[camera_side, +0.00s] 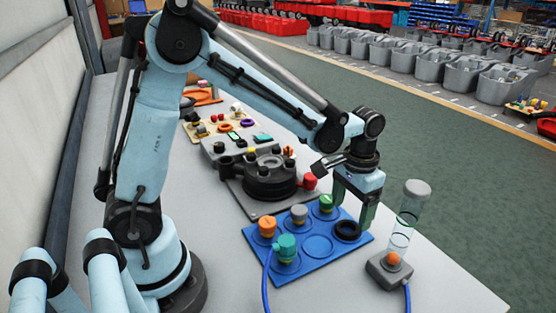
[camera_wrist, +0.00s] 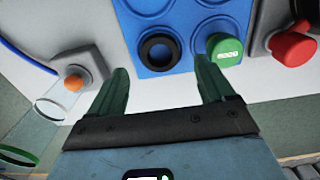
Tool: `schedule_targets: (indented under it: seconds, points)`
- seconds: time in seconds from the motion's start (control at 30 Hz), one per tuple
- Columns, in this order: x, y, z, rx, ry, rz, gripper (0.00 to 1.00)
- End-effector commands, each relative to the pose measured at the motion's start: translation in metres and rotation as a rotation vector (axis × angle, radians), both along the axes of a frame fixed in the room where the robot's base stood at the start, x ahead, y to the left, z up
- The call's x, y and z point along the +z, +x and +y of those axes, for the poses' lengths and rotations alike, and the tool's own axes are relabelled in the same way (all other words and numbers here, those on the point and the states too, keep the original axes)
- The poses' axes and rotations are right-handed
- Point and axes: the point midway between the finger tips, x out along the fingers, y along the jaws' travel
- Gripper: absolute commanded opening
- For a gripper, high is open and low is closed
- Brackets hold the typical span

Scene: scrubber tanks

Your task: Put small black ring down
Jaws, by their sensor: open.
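The small black ring (camera_wrist: 160,52) lies on the blue tray (camera_side: 262,239), in a round place near the tray's edge. In the side view the ring (camera_side: 347,230) sits at the tray's right side, just beneath my gripper. My gripper (camera_side: 352,212) points down over that side of the tray. In the wrist view its two green fingers (camera_wrist: 160,78) stand wide apart, with the ring in the gap beyond their tips. Nothing is held. I cannot tell the exact height of the fingertips above the tray.
On the tray stand a green-capped piece (camera_side: 326,204), a grey one (camera_side: 299,215), an orange one (camera_side: 267,227) and a teal one (camera_side: 287,248). A clear tube (camera_side: 404,222) stands right of the tray near a grey box with an orange button (camera_side: 392,260). A black housing (camera_side: 270,178) stands behind.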

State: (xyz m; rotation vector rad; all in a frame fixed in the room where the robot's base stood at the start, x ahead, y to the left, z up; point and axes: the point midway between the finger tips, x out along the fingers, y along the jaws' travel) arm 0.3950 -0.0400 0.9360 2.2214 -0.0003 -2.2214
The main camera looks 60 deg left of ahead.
Motion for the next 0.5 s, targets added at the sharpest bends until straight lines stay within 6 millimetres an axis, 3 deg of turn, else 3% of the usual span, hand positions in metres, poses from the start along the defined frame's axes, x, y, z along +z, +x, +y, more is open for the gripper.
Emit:
schedule_targets:
  seconds: [0.3,0.5]
  points:
    - [0.054,-0.001,0.0,0.0,0.0,0.0,0.82]
    - [0.074,0.0,0.0,0.0,0.0,0.0,0.82]
